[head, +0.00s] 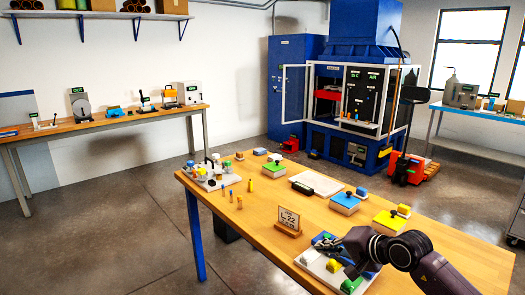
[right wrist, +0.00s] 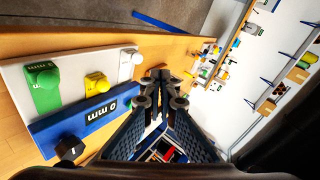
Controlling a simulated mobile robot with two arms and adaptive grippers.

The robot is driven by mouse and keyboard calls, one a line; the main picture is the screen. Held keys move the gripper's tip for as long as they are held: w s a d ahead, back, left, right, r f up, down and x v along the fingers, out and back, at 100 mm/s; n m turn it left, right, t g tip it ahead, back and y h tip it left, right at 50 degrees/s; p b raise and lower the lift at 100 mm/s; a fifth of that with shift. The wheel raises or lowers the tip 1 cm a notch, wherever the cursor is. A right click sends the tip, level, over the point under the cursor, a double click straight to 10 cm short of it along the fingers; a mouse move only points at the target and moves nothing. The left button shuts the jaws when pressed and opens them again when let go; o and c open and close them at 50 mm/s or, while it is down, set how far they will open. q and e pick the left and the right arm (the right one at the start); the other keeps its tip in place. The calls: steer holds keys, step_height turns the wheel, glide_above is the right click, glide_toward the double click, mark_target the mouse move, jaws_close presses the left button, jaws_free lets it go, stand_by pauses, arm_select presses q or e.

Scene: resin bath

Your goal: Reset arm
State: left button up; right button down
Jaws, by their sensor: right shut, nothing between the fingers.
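My right gripper (head: 326,244) reaches in from the lower right of the head view, low over the front part of the wooden table (head: 262,232). In the right wrist view its dark fingers (right wrist: 161,80) meet at the tips, shut and empty. Beside and below it is a white board (head: 315,266) with coloured pieces. In the right wrist view the board (right wrist: 14,77) carries a green piece (right wrist: 44,88), a yellow piece (right wrist: 97,84) and a blue block marked "0 mm" (right wrist: 85,122). The gripper hides part of this board in the head view. My left gripper is not in view.
A small sign (head: 288,219) in a wooden stand is just beyond the gripper. Blocks with knobs (head: 345,203) and a white sheet (head: 316,183) lie farther back. A tray of small parts (head: 210,182) is at the table's far left. Bare tabletop lies left of the sign.

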steer(key=s+a+r+m+t+y, duration=0.75)
steer(key=a+r+m, duration=0.4)
steer(key=m, duration=0.55)
steer(key=s+d+f+m+t+h, duration=0.2)
steer(key=d+m+h, duration=0.5)
steer(key=m, duration=0.5)
steer(key=s+d+f+m+t+h, duration=0.1)
steer(key=s+d+f+m+h, duration=0.1)
steer(key=d+m+h, duration=0.85)
steer(key=s+d+f+m+g, duration=0.2)
steer(key=s+f+m+g, duration=0.3)
steer(key=f+m, duration=0.55)
steer(key=s+a+f+m+g+y, duration=0.2)
steer(key=s+f+m+g, duration=0.4)
steer(key=s+f, duration=0.5)
steer(key=s+a+f+m+g+y, duration=0.25)
steer(key=s+f+m+g, duration=0.4)
steer(key=s, duration=0.95)
step_height(320, 180, down, 26)
steer(key=s+f, duration=0.1)
steer(key=s, duration=0.1)
steer(key=s+d+f+g+h, duration=0.1)
steer(key=s+d+f, duration=0.2)
steer(key=s+f, duration=1.2)
steer(key=shift+s, duration=0.95)
